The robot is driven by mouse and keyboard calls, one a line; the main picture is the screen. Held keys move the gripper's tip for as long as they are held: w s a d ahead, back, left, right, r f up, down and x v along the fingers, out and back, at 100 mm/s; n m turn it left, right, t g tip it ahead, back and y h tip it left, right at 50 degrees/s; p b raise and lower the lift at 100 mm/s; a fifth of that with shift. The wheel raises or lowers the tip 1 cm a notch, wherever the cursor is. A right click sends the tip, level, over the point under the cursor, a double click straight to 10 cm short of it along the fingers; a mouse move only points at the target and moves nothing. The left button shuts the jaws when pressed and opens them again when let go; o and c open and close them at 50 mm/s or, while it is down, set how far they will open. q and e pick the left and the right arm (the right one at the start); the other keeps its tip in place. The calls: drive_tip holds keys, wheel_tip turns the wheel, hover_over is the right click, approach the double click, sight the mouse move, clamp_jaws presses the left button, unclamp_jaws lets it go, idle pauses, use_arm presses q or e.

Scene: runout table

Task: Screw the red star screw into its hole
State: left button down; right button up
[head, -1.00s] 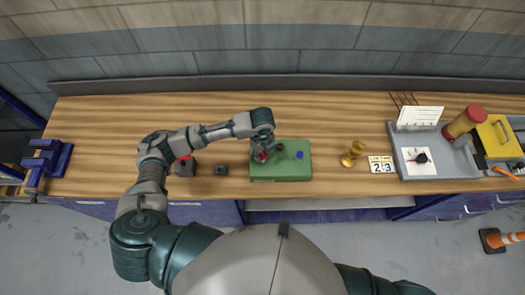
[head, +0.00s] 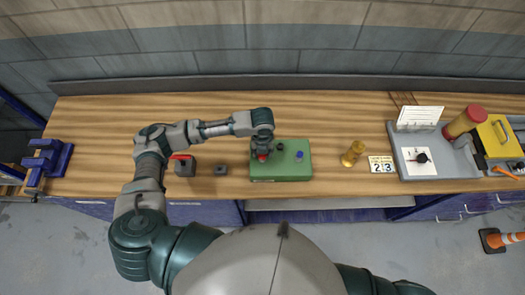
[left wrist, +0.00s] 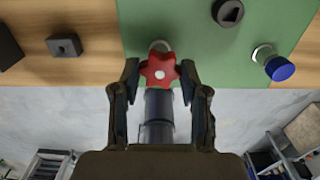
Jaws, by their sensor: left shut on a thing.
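The red star screw (left wrist: 160,70) sits between the two fingers of my left gripper (left wrist: 160,82) in the left wrist view. The fingers hold its head from both sides. It also shows in the head view (head: 262,156), low over the left part of the green block (head: 290,173). A light metal round piece (left wrist: 160,46) shows just past the star head on the green face. The screw's shaft and its hole are hidden, so I cannot tell how they meet. My right gripper is not in view.
A blue knob (head: 299,155) and a dark knob (head: 280,147) stand on the block. To its left are a small dark block (head: 221,169) and a dark box (head: 185,170) with a red top. A brass-coloured piece (head: 352,154) and a grey tray (head: 444,172) stand to the right.

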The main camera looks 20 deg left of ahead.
use_arm(q)
drive_tip(key=m, duration=0.4)
drive_tip(key=shift+m, duration=0.4)
drive_tip(key=shift+m, duration=0.6)
drive_tip(key=c, duration=0.6)
unclamp_jaws()
drive_tip(key=shift+c, duration=0.2)
drive_tip(key=shift+r, duration=3)
